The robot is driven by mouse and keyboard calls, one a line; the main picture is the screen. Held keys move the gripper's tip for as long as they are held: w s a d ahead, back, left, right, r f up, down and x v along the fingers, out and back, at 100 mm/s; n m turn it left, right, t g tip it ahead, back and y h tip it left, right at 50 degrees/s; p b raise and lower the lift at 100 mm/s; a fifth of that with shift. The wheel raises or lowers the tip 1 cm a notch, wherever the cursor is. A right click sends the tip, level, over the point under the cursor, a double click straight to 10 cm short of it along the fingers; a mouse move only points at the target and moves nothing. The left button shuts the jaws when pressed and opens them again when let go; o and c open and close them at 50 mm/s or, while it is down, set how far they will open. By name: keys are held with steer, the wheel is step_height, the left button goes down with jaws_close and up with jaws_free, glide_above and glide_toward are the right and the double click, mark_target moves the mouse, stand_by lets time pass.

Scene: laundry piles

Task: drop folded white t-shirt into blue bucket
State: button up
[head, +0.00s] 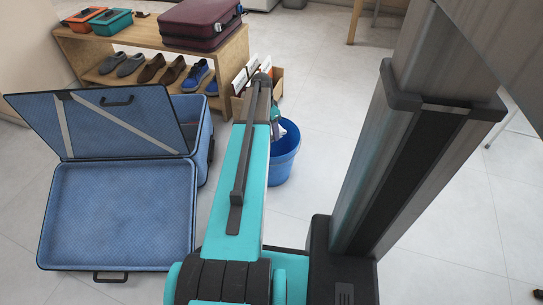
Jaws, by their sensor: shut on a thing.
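The blue bucket (285,163) stands upright on the floor, just right of my arm, which covers its left side. A small patch of white cloth, seemingly the folded white t-shirt (289,131), shows at the bucket's mouth. My gripper (278,125) is at the far end of my arm, over the bucket's mouth, shut on the white cloth. Its fingers are mostly hidden behind the arm. I cannot tell how far the cloth reaches below the rim.
An open blue suitcase (122,215) lies empty at left, with another blue case (204,135) behind it. A wooden shelf (150,42) holds shoes, boxes and a maroon suitcase (201,24). A wooden crate (277,84) stands behind the bucket. The floor at right is mostly clear.

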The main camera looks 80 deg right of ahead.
steer(key=shift+f+b, duration=0.65)
steer(key=shift+f, duration=0.35)
steer(key=o, duration=1.2)
step_height(320, 180, up, 14)
steer(key=w+a+p, duration=0.1)
steer(key=p, duration=0.4)
steer(key=shift+w+a+f, duration=0.15)
steer(key=shift+w+a, duration=0.1)
steer(key=shift+s, duration=0.1)
